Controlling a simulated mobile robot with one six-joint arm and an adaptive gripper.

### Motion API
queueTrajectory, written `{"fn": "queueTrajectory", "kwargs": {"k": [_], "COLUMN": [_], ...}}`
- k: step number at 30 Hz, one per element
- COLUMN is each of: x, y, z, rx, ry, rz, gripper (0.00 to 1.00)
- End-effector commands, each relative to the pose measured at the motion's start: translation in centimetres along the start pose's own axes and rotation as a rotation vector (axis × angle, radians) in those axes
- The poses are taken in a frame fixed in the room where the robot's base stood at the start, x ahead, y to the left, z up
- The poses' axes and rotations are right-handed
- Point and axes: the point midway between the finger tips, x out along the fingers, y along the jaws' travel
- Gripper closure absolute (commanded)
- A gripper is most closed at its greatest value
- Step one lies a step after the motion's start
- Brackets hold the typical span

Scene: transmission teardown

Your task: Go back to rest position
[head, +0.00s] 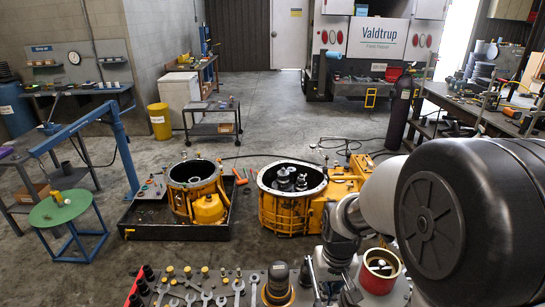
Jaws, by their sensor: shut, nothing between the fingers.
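My arm reaches in from the right edge, with its wrist above the front workbench. My gripper (332,288) is at the lower middle, low over the bench near the bottom edge of the picture. It is shut and holds nothing. Its fingertips are small and partly cut off by the frame edge. A yellow transmission housing (283,213) with an open top stands on the floor beyond it. A second yellow housing (180,203) sits in a black drip tray (136,235) to the left.
A green round table (45,213) and blue hoist (85,130) stand left. Open floor lies behind the housings.

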Motion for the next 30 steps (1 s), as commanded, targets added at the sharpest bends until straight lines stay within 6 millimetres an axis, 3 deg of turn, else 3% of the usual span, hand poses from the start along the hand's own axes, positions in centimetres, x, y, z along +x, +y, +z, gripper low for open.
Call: {"fn": "queueTrajectory", "kwargs": {"k": [6,12,18,21,30], "x": [-6.2,-9.5,-10.4,-10.4,-10.4], "y": [0.0,0.1,0.1,0.1,0.1], "z": [4.5,10.1,15.5,17.2,18.7], "rx": [0.001,0.001,0.002,0.002,0.002], "ry": [0.111,0.202,0.281,0.307,0.326], "rz": [0.001,0.001,0.002,0.002,0.002], "gripper": [1.00,1.00,1.00,1.00,1.00]}}
